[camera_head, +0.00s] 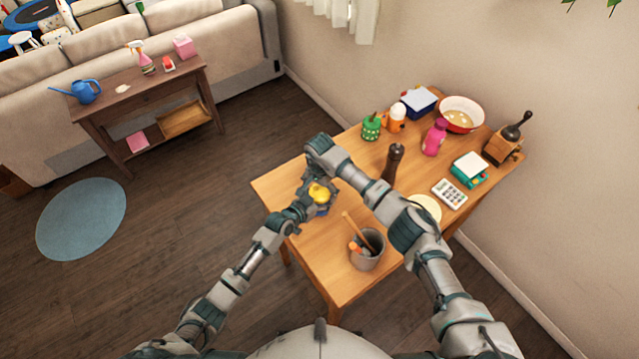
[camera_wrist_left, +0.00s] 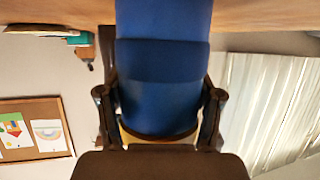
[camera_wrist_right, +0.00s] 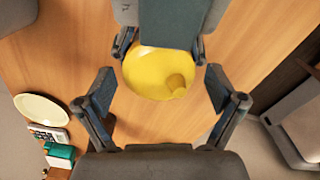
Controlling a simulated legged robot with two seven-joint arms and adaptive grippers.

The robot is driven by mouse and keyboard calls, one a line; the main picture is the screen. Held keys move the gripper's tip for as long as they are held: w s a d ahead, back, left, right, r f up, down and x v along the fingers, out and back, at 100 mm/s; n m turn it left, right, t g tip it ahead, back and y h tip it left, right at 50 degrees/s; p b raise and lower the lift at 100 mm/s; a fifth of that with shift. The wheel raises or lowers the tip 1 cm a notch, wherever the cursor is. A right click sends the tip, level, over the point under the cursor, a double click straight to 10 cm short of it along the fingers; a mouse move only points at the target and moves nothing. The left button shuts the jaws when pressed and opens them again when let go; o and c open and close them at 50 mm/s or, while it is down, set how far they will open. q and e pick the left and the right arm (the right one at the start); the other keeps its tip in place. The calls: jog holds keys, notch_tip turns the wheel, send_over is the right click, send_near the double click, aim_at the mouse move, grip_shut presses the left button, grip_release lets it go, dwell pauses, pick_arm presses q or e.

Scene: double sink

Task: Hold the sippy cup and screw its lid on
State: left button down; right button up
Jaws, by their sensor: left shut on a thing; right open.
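The sippy cup has a blue body (camera_wrist_left: 163,75) and a yellow lid (camera_wrist_right: 150,75) with a small spout. In the head view the yellow lid (camera_head: 320,192) shows on top, over the table's near left part, with a little of the blue body (camera_head: 322,210) beneath. My left gripper (camera_wrist_left: 160,105) is shut on the cup, one finger on each side. My right gripper (camera_wrist_right: 158,92) is open above the lid, its fingers spread wide and apart from it. Whether the lid sits fully on the cup is hidden.
A grey container (camera_head: 366,255) with utensils stands close to my right arm. A dark pepper mill (camera_head: 393,163), a pale disc (camera_head: 427,208), a calculator (camera_head: 449,193) and a pink bottle (camera_head: 434,137) stand farther right. The table's left corner (camera_head: 265,187) is clear.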

jog(key=shift+f, duration=0.3)
jog(key=c, duration=1.2)
jog(key=o, duration=1.3)
jog(key=shift+r, duration=2.3)
jog(key=shift+r, duration=0.1)
